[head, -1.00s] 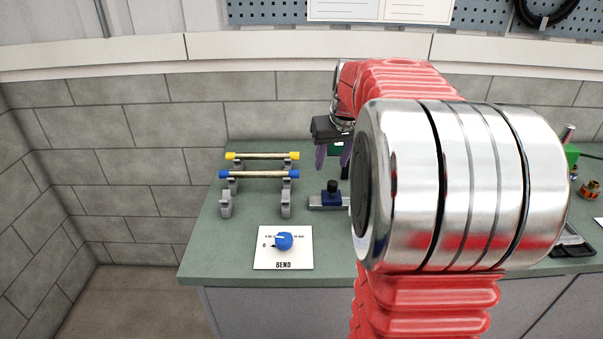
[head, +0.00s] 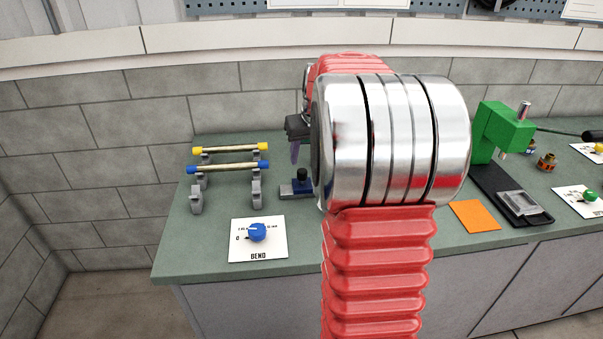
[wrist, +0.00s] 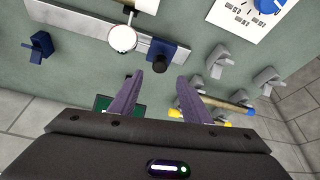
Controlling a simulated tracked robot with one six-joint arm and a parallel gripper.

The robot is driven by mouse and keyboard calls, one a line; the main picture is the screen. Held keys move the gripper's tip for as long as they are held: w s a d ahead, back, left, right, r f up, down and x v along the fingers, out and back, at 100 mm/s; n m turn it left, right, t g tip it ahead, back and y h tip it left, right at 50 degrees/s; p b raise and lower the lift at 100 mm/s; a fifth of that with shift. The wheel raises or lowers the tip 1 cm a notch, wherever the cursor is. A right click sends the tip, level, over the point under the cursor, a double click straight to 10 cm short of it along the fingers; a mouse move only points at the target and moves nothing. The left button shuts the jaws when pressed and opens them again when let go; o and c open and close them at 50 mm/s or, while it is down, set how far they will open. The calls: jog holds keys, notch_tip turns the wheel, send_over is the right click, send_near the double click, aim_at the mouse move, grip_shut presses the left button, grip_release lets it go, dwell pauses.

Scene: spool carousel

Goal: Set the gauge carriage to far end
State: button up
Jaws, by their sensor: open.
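The gauge carriage is a dark blue block (wrist: 162,50) with a black knob (wrist: 160,62) on a grey rail (wrist: 92,28). In the wrist view it sits near the rail's right end. In the head view the carriage (head: 302,187) is just left of my arm, which hides what lies to its right. My gripper (wrist: 160,77) is open, its two purple fingers apart and empty. In the wrist view the knob appears just beyond the fingertips, between their lines; contact is not visible. In the head view a purple finger (head: 295,152) shows above the carriage.
A rack (head: 196,199) holds yellow-ended and blue-ended rods left of the carriage. The BEND panel (head: 258,252) with a blue knob is in front. A white round dial (wrist: 123,38) and another blue block (wrist: 40,46) are near the rail. A green press (head: 500,132) stands right.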

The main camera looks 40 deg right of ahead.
aim_at(301, 171)
jog(key=x, duration=0.9)
jog(key=shift+w+f, duration=0.15)
jog(key=shift+f, duration=0.25)
jog(key=shift+c, duration=0.5)
grip_shut()
jog(key=shift+a, duration=0.15)
